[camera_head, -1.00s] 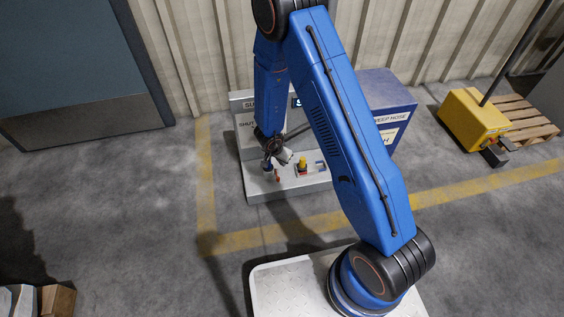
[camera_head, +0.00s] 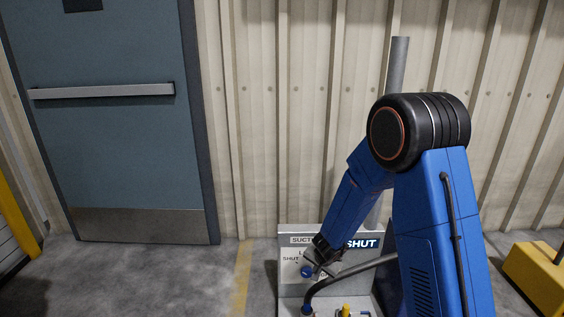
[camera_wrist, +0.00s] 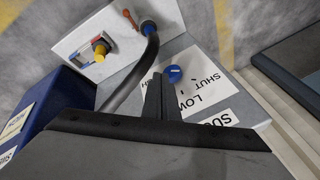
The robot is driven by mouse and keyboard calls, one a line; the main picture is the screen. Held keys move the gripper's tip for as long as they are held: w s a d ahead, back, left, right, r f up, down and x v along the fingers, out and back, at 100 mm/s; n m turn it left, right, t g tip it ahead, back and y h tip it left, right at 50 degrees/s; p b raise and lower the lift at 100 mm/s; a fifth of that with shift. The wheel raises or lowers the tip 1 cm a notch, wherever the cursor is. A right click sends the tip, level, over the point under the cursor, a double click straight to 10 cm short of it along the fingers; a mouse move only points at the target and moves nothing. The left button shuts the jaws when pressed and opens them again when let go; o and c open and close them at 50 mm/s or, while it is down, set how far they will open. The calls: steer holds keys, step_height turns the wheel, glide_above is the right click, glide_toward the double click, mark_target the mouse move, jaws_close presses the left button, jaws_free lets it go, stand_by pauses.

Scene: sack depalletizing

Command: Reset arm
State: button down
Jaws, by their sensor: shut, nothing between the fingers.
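My arm's wrist comes down to a grey panel stand by the wall. My gripper (camera_head: 318,263) is in front of the stand's upright face, close to a blue round knob (camera_head: 306,271). In the wrist view my gripper (camera_wrist: 160,88) shows as dark fingers, shut and empty. The blue knob (camera_wrist: 174,73) lies right beside their tips; I cannot tell whether they touch. The upright face has a white label (camera_wrist: 205,88) reading "SHUT" and "LOW".
A dark hose (camera_head: 345,271) curves up from the stand's base beside my gripper. A yellow knob (camera_wrist: 101,47) and an orange lever (camera_wrist: 130,18) are on the base. A blue door (camera_head: 115,120) is at the left; a yellow box (camera_head: 541,275) is at the right.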

steer(key=s+d+r+n+y, duration=0.15)
steer(key=s+r, duration=0.25)
steer(key=r, duration=0.4)
steer(key=s+r+n+y, duration=0.1)
steer(key=s+r+n, duration=0.15)
steer(key=r, duration=0.55)
steer(key=s+r+n+y, duration=0.1)
steer(key=s+r, duration=0.4)
steer(key=r, duration=0.3)
steer(key=s+d+r+h, duration=0.1)
steer(key=s+d+r, duration=0.2)
steer(key=s, duration=0.6)
steer(key=s+d+r+n+h, duration=0.1)
steer(key=s+d+r+h, duration=0.1)
steer(key=s+d, duration=0.4)
steer(key=s+d+r+n+h, duration=0.1)
steer(key=s+d+r, duration=0.3)
steer(key=s, duration=0.8)
steer(key=shift+d, duration=0.65)
steer(key=shift+w, duration=0.1)
